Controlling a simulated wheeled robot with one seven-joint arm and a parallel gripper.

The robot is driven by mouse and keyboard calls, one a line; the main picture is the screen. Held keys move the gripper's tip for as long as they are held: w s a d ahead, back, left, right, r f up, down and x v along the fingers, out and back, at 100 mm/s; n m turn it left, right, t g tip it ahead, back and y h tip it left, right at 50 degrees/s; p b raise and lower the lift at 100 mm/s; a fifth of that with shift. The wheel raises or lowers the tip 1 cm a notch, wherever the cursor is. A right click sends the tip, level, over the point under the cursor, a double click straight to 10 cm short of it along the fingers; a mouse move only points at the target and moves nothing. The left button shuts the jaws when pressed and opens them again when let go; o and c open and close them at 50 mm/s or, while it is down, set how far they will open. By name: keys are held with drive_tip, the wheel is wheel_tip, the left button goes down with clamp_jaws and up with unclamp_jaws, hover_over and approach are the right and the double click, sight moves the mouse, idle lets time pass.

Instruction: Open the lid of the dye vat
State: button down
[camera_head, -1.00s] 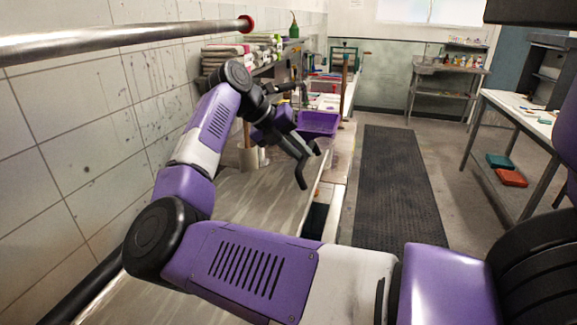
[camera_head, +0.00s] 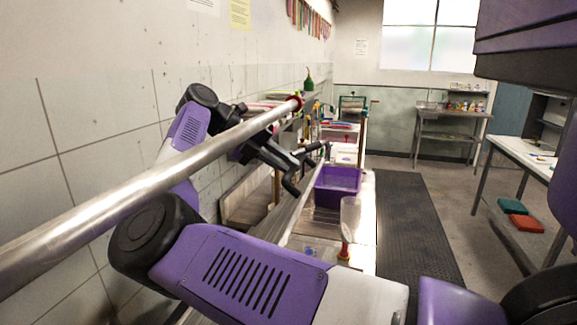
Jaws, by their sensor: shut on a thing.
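The dye vat's lid (camera_head: 301,208) is a long pale metal panel, now seen almost edge-on as a narrow strip running from my gripper toward the lower middle. It appears raised and tilted. My gripper (camera_head: 308,168), with dark fingers, is at the lid's far right edge and shut on it; the exact contact is small and unclear. My purple and white arm and the metal rail hide much of the vat and the lid's near part.
A metal rail (camera_head: 150,190) with a red end crosses in front of my arm. A purple tub (camera_head: 338,182) and a clear vessel (camera_head: 350,215) stand right of the lid. A dark floor mat (camera_head: 415,225) lies clear further right; a table (camera_head: 525,155) stands beyond.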

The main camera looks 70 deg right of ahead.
drive_tip(key=shift+w+a+f, duration=0.1)
drive_tip(key=shift+w+f, duration=0.2)
drive_tip(key=shift+f, duration=0.25)
drive_tip(key=c, duration=1.4)
unclamp_jaws()
drive_tip(key=shift+w, duration=0.1)
drive_tip(key=shift+o, duration=0.2)
drive_tip(key=shift+r, duration=0.1)
drive_tip(key=shift+r, duration=0.1)
drive_tip(key=b+v, duration=0.1)
drive_tip(key=v, duration=0.6)
drive_tip(key=shift+r, duration=0.2)
drive_tip(key=shift+w+a, duration=0.1)
drive_tip(key=shift+w, duration=0.05)
